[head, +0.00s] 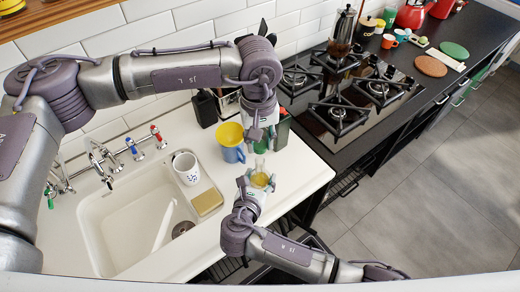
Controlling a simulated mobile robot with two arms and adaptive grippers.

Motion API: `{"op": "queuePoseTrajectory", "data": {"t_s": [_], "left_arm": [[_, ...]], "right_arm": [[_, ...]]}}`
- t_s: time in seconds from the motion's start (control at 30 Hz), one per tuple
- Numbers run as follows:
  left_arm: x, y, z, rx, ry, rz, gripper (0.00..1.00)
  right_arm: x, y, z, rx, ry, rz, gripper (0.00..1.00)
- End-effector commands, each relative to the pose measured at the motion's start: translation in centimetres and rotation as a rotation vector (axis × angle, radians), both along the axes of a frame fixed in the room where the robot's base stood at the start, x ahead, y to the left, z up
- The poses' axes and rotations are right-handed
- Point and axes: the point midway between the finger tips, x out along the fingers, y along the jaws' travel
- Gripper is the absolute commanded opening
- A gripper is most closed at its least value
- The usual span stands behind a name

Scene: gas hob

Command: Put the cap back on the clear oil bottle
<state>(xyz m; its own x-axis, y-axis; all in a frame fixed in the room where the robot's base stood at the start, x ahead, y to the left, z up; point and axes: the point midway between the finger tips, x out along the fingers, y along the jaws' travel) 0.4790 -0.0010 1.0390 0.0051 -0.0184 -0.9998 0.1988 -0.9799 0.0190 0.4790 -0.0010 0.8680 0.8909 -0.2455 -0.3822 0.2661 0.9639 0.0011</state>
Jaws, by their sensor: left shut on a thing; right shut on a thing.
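The clear oil bottle (260,179) has yellow oil in it and stands about upright above the white counter near its front edge. My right gripper (256,186) is shut around the bottle's body. The clear neck shows above the gripper. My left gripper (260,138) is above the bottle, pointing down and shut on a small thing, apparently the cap. The fingers mostly hide it, and I cannot make out its shape. The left fingertips are just over the bottle's mouth, and a small gap seems to show between them.
A yellow and blue mug (231,141) stands close left of my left gripper. A white patterned cup (186,168) and a sponge (207,202) are by the sink (105,215). Dark containers stand behind.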

Motion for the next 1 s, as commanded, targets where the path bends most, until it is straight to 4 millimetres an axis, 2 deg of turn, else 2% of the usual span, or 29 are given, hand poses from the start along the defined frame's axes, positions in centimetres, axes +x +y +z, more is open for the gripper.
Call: {"op": "queuePoseTrajectory", "data": {"t_s": [0.1,0.2,0.7,1.0], "left_arm": [[-0.1,0.0,-1.9,-0.005,0.000,0.001,0.22],[0.0,0.0,-2.7,-0.010,-0.003,0.000,0.22],[0.0,0.0,-2.8,-0.009,-0.004,0.000,0.22],[0.0,0.0,-4.3,-0.008,-0.004,0.001,0.22]], "right_arm": [[0.0,-0.1,-0.1,-0.001,0.001,-0.001,0.00],[0.0,-0.1,-0.1,-0.001,0.002,-0.001,0.00],[-0.1,-0.1,-0.1,-0.001,0.002,-0.001,0.00],[-0.1,-0.1,-0.1,-0.001,0.003,-0.001,0.00]]}}
